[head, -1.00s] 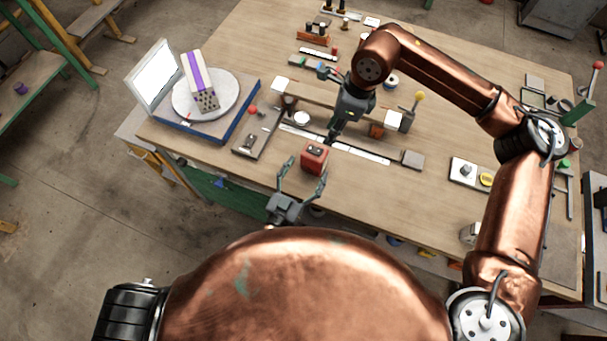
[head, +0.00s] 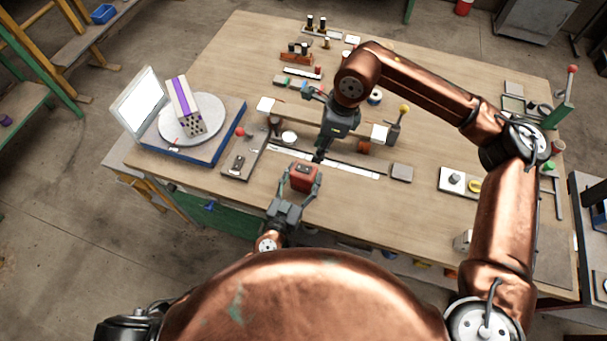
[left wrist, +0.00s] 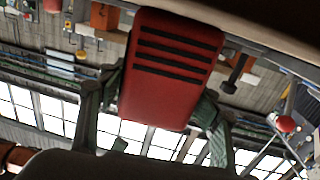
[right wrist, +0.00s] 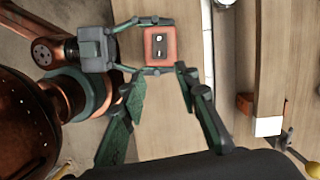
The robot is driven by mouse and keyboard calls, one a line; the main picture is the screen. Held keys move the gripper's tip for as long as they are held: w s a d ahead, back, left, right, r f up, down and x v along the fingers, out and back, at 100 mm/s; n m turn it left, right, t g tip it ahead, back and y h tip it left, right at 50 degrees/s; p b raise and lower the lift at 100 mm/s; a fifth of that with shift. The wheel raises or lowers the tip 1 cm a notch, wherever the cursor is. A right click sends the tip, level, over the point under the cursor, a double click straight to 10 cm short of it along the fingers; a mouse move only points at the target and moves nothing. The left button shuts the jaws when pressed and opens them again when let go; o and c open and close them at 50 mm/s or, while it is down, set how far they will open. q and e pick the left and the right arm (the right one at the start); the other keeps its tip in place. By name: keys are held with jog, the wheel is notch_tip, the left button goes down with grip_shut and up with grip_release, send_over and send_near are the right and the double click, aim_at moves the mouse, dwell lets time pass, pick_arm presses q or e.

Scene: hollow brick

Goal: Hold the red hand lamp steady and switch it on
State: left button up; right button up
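The red hand lamp (head: 303,179) is at the front edge of the workbench. The right wrist view shows its face (right wrist: 150,60), with a small dark panel bearing light marks. The left wrist view shows its red side (left wrist: 172,75) with black slots. My left gripper (head: 298,186) reaches in from the front, its fingers against two opposite sides of the lamp. I cannot tell whether the lamp rests on the bench. My right gripper (right wrist: 160,84) is open and empty, pointing down; in the head view it is just behind the lamp, partly hidden by its own arm.
The workbench (head: 420,215) has free wood to the right of the lamp. A turntable (head: 218,122) with a hollow brick (head: 184,100) stands at the left beside a white panel (head: 137,101).

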pick_arm(q)
jog(key=c, duration=1)
pick_arm(e)
jog(key=shift+c, duration=0.4)
jog(key=shift+s+a+f+m+y, duration=0.1)
jog(key=shift+s+f+m+y, duration=0.15)
jog(key=shift+m, duration=0.3)
jog(key=shift+s+a+f+m+y, duration=0.15)
jog(key=shift+f+m+y, duration=0.15)
jog(key=shift+m, duration=0.25)
jog(key=c, duration=0.5)
jog(key=m+y, duration=0.1)
jog(key=m, duration=0.1)
jog(key=s+f+m+y, duration=0.1)
jog(key=m, duration=0.1)
jog(key=shift+a+f, duration=0.15)
jog(key=shift+f, duration=0.05)
grip_shut()
jog(key=s+d+m+t+y, duration=0.1)
jog(key=d+m+t+y, duration=0.1)
jog(key=m, duration=1.4)
jog(key=s+d+m+t+y, duration=0.1)
jog(key=d+m+t+y, duration=0.2)
jog(key=m, duration=1.3)
jog(key=shift+s+d+r+y, duration=0.25)
jog(key=shift+d+r+y, duration=0.2)
jog(key=shift+d+y, duration=0.9)
